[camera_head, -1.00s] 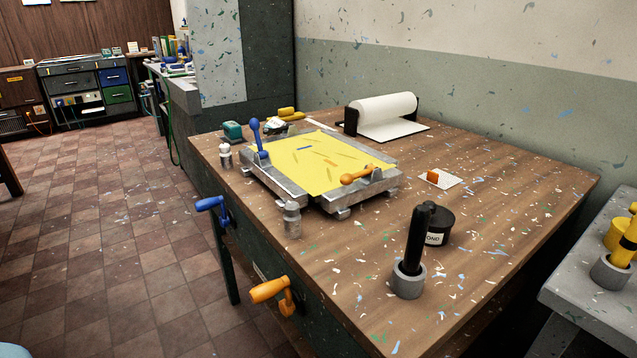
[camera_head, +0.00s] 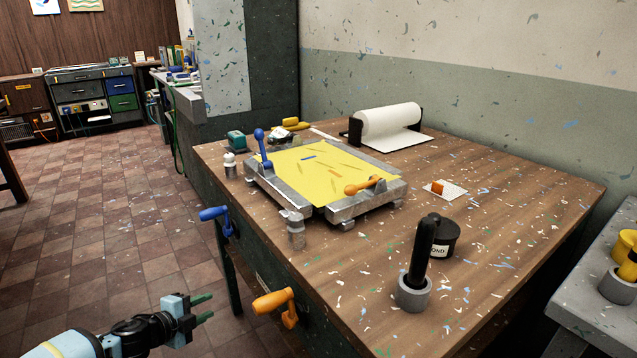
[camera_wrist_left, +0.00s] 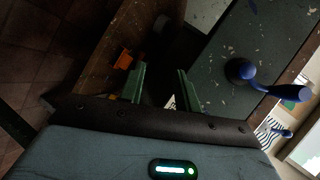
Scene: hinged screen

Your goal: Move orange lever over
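The orange lever (camera_head: 365,186) is mounted on the right clamp of the grey hinged screen frame (camera_head: 355,208), over a yellow sheet (camera_head: 320,172). It leans to the left, its round knob low near the sheet. A blue lever (camera_head: 262,147) stands upright on the frame's left side. My left gripper (camera_head: 207,308) is in the lower left of the head view, off the table's front side and well away from the orange lever. Its green fingers are apart with nothing between them; the left wrist view also shows this gap (camera_wrist_left: 162,82). My right gripper is not in view.
An orange crank (camera_head: 275,302) and a blue crank (camera_head: 217,214) stick out from the table's front side. The orange one is near my left gripper. A black-handled tool (camera_head: 420,250), a black jar (camera_head: 445,237) and a paper roll (camera_head: 388,118) stand on the table.

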